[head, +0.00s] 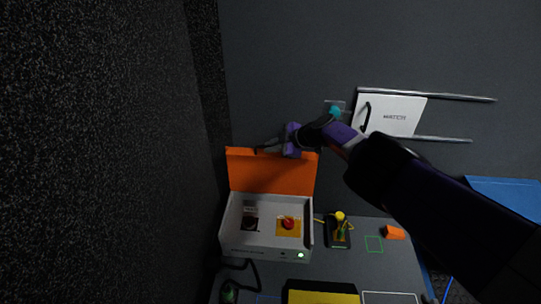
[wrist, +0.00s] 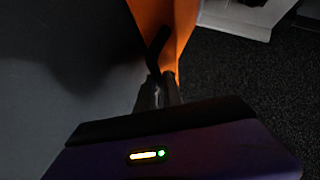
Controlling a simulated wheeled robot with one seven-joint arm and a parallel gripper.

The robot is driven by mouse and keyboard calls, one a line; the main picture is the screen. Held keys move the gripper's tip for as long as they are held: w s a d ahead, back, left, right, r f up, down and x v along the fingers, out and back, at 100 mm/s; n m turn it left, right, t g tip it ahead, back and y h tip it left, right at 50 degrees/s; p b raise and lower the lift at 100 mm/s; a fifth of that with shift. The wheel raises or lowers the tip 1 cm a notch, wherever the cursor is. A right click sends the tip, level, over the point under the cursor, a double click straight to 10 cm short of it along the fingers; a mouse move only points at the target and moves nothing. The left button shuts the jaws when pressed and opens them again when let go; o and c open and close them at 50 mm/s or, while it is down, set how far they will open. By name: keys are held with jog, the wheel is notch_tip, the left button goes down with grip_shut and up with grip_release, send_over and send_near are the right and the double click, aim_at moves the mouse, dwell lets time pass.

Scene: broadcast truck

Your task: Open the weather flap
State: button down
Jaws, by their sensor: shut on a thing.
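The orange weather flap (head: 272,174) stands upright at the back of a white box (head: 232,240), so the box is open on top. Inside the box are a red knob on a yellow square (head: 288,222) and a dark part (head: 250,223). My gripper (head: 264,148) is at the flap's top edge, reaching in from the right. In the wrist view, the fingers (wrist: 160,80) are closed at the lower end of a black bent handle (wrist: 157,46) beside the orange flap (wrist: 185,22). The exact contact is dark and partly hidden.
A white hatch (head: 408,117) sits between two rails on the back wall. On the grey bench are a yellow-topped part (head: 340,216), an orange block (head: 394,232) and a yellow-black item (head: 320,297). A dark speckled wall (head: 100,150) stands at left.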

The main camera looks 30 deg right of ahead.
jog(key=shift+w+d+r, duration=0.1)
jog(key=shift+d+r, duration=0.05)
jog(key=shift+r, duration=0.05)
dwell(0.3)
jog(key=c, duration=1.5)
grip_release()
jog(key=shift+d, duration=0.1)
jog(key=shift+f, duration=0.1)
jog(key=p+v, duration=0.2)
jog(key=p, duration=0.1)
jog(key=shift+w, duration=0.1)
jog(key=p+v, duration=0.6)
jog(key=p, duration=0.3)
